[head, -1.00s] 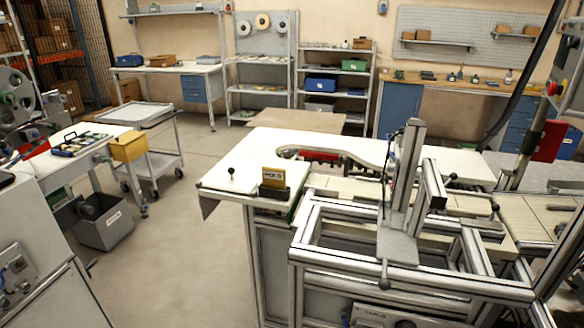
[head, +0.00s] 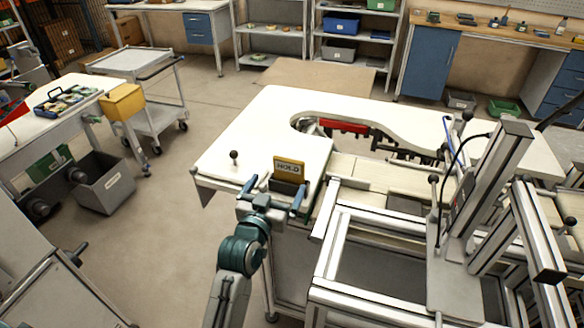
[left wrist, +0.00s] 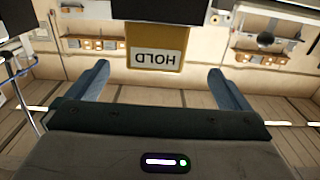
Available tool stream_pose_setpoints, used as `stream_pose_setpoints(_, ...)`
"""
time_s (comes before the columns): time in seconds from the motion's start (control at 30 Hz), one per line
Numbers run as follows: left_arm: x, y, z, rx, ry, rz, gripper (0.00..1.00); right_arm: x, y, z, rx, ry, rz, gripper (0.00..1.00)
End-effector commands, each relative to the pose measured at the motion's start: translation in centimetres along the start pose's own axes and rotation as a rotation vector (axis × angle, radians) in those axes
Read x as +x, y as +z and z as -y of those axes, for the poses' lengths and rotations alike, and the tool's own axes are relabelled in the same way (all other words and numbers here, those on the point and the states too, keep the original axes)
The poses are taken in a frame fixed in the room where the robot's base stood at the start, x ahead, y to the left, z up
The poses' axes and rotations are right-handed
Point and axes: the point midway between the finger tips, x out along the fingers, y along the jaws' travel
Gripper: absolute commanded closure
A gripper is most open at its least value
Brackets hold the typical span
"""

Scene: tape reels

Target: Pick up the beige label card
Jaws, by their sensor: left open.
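The label card (head: 289,166) stands upright in a dark holder (head: 284,187) near the front edge of the white worktop. It is mustard-tan with a beige panel reading HOLD. In the left wrist view the card (left wrist: 155,58) appears upside down, between and beyond the fingertips, with the dark holder (left wrist: 165,11) above it. My left gripper (head: 273,192) is open, in front of the card and holder, one finger to each side. In the left wrist view the left gripper (left wrist: 158,70) has nothing between its fingers. My right gripper is not in view.
A small black knob (head: 234,155) stands on the white worktop (head: 255,130) left of the card. An aluminium frame (head: 330,245) rises close to the right of my left arm. A yellow box (head: 122,101) and a grey bin (head: 103,185) are far left. Open floor lies between.

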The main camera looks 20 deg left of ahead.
Motion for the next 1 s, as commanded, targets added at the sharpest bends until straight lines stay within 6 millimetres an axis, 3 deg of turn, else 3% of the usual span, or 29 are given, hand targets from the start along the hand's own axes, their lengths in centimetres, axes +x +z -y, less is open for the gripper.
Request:
stream_pose_setpoints(0.17, 2.3, -0.2, 0.0, 0.000, 0.001, 0.000, 0.00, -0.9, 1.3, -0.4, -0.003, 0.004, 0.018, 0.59)
stream_pose_setpoints(0.47, 5.5, -1.2, -0.7, -0.001, 0.001, 0.001, 0.00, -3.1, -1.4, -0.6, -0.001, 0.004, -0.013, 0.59)
stream_pose_setpoints(0.6, 7.3, -0.9, -0.7, 0.001, 0.000, 0.002, 0.00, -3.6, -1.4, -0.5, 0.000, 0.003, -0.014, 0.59)
stream_pose_setpoints(0.93, 7.9, -0.6, -0.7, 0.000, 0.000, 0.001, 0.00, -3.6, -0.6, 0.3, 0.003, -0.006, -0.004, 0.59)
stream_pose_setpoints(1.0, 7.9, -0.6, -0.7, 0.000, 0.000, 0.001, 0.14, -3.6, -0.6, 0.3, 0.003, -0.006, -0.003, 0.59)
